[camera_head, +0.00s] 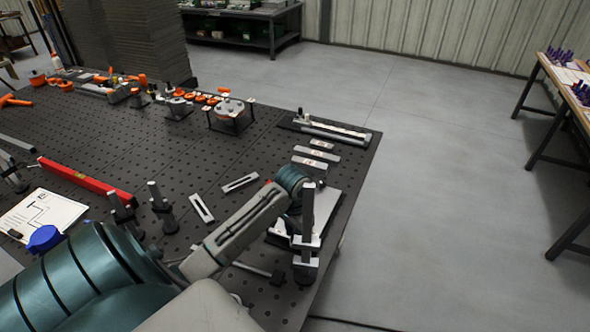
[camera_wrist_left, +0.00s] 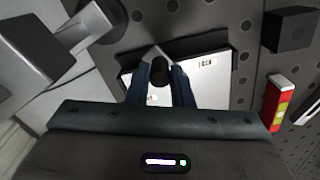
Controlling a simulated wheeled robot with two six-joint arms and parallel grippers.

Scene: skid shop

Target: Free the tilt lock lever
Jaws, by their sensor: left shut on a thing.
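My left arm reaches across the table in the head view, and its gripper (camera_head: 291,212) is down by a pale flat plate (camera_head: 322,207) near the table's right edge. The fingertips are mostly hidden there. In the left wrist view the two dark blue fingers of the gripper (camera_wrist_left: 161,80) are shut on a short dark round-ended piece (camera_wrist_left: 159,68), which looks like the lever's handle. A pale plate (camera_wrist_left: 208,66) with a small label lies behind it. The rest of the lever is hidden. My right gripper is not in view.
An upright metal clamp post (camera_head: 306,240) stands close beside the gripper, at the right edge of the perforated black table (camera_head: 150,135). Two more posts (camera_head: 162,208) stand left of the arm. A red bar (camera_head: 85,180) lies farther left. Open floor lies right of the table.

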